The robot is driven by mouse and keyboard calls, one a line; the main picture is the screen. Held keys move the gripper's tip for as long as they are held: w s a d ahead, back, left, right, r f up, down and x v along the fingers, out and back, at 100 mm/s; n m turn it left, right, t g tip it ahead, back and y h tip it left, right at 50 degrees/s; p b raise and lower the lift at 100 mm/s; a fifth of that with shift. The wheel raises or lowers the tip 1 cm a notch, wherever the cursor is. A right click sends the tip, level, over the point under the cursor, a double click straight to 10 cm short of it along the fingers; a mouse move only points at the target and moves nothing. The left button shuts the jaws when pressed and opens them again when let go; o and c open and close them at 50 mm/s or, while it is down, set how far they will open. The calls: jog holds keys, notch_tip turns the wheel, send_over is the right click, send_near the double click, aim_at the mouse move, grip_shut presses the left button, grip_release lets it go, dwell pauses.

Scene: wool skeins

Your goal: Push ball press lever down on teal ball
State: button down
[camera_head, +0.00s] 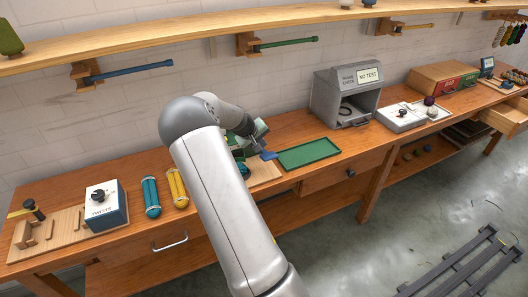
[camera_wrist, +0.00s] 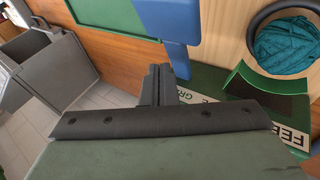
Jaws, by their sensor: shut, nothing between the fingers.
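The teal ball (camera_wrist: 287,47) of wound yarn sits in a dark ring at the upper right of the wrist view. Only a sliver of it (camera_head: 244,170) shows beside my arm in the head view. A blue flat part (camera_wrist: 168,20), which looks like the press lever's end, lies left of the ball; it also shows in the head view (camera_head: 269,155). My gripper (camera_wrist: 158,72) is shut and empty, its fingertips close beside the blue part's lower end. I cannot tell whether they touch. In the head view my arm hides most of the press.
A green tray (camera_head: 308,153) lies right of the press. A grey box marked NO TEST (camera_head: 345,95) stands beyond it. Teal (camera_head: 151,197) and yellow (camera_head: 178,188) skeins and a TWISTS box (camera_head: 105,206) stand to the left. A shelf (camera_head: 180,36) runs above.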

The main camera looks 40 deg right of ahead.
aim_at(264, 151)
jog(key=shift+f, duration=0.15)
dwell(0.4)
jog(key=shift+s+f+b, duration=0.15)
jog(key=shift+f+b, duration=0.15)
jog(key=shift+b, duration=0.2)
jog(key=shift+s+a+f+b, duration=0.1)
jog(key=shift+s+f+b, duration=0.1)
jog(key=shift+f+b, duration=0.4)
jog(key=shift+s+f+b, duration=0.15)
jog(key=shift+f+b, duration=0.35)
jog(key=shift+f, duration=0.05)
dwell(0.9)
jog(key=shift+r, duration=0.1)
jog(key=shift+w+r+p, duration=0.25)
jog(key=shift+r+p, duration=0.05)
jog(key=shift+r, duration=0.45)
jog(key=shift+w+r+p, duration=0.25)
jog(key=shift+r, duration=0.45)
jog(key=shift+w+d+r+p, duration=0.1)
jog(key=shift+w+r+p, duration=0.25)
jog(key=shift+r, duration=0.45)
jog(key=shift+w+d+r+p, duration=0.15)
jog(key=shift+r+p, duration=0.35)
jog(key=shift+r, duration=0.3)
jog(key=shift+w+d+r+p, duration=0.1)
jog(key=shift+w+r+p, duration=0.25)
jog(key=shift+r, duration=0.45)
jog(key=shift+s, duration=0.1)
jog(key=shift+a, duration=0.15)
